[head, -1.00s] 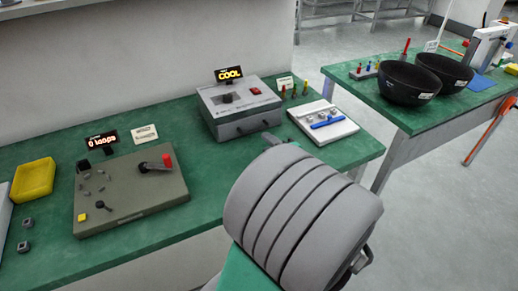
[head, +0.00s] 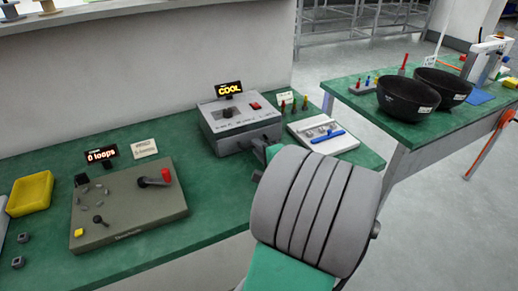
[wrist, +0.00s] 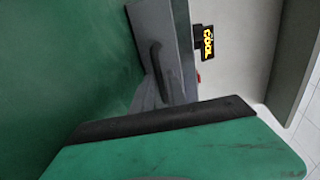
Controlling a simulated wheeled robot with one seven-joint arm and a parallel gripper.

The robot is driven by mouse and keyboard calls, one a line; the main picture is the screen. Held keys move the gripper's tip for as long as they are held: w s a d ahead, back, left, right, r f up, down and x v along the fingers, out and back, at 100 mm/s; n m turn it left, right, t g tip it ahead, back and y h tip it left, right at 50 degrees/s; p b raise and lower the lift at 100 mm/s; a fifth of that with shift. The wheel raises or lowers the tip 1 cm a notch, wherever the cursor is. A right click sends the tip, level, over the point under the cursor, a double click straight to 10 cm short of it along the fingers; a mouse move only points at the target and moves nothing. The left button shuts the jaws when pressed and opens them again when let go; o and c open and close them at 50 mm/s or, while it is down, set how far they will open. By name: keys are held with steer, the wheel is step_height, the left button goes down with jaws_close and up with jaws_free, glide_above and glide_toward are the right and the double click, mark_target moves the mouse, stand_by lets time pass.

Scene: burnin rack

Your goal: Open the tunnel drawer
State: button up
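The tunnel is a grey box (head: 232,124) with a red switch and a lit "COOL" display (head: 229,88) on the green bench. Its front carries a dark bar handle, which also shows in the wrist view (wrist: 158,72). The drawer looks shut. My gripper (head: 265,151) is just in front of the box's front right part, mostly hidden behind my thick grey arm. In the wrist view a green part of mine with a black edge fills the bottom, close to the handle. I cannot tell whether it touches the handle or whether the fingers are apart.
A panel with a red-knobbed lever (head: 130,205) and a yellow tray (head: 30,193) are at left. A white tray with a blue tool (head: 322,138) lies right of the box. A second table (head: 420,125) holds two black bowls. Bare floor shows at right.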

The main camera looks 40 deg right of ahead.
jaws_close()
stand_by(1.0)
